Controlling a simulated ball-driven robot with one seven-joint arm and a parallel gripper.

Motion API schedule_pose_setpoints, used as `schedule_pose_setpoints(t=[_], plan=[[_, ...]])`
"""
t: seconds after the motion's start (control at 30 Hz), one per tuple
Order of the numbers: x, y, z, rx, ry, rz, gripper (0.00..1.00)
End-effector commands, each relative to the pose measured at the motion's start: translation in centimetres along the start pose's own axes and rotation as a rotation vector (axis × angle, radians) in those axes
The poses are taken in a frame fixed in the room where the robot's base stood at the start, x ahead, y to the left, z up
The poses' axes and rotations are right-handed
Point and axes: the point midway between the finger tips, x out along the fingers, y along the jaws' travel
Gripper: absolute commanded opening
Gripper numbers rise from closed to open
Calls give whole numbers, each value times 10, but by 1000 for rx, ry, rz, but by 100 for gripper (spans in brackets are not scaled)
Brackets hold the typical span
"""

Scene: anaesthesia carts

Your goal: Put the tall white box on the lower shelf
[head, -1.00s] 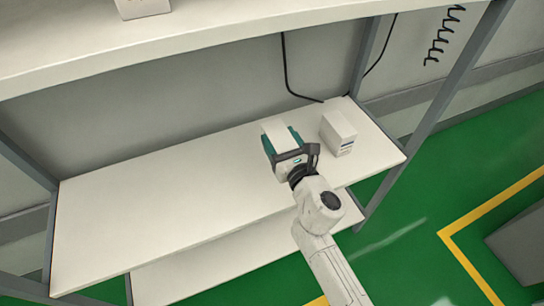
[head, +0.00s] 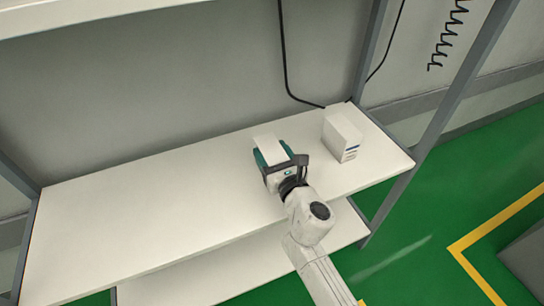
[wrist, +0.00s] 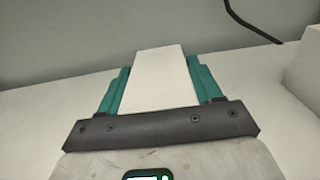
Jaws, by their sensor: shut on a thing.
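My gripper (head: 272,158) is shut on a white box (head: 267,141), with a teal finger on each side of it. In the wrist view the white box (wrist: 152,78) stands between the two fingers (wrist: 157,88), its long face toward the camera.
A second white box (head: 342,140) with small dark print stands to the right of my gripper, near the right end of the board. Another board (head: 200,275) lies below. A grey post (head: 440,110) stands at the right. The left of the board is bare.

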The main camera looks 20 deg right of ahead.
Motion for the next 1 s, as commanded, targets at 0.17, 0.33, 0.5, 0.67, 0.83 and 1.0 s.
schedule_pose_setpoints(t=[0.17,0.33,0.5,0.67,0.83,1.0], plan=[[0,0,1,0,-1,0,28],[0,0,-2,0,0,0,71],[0,0,-2,0,0,0,87],[0,0,-2,0,0,0,89],[0,0,1,0,0,0,89],[-18,0,0,1,2,0,89]])
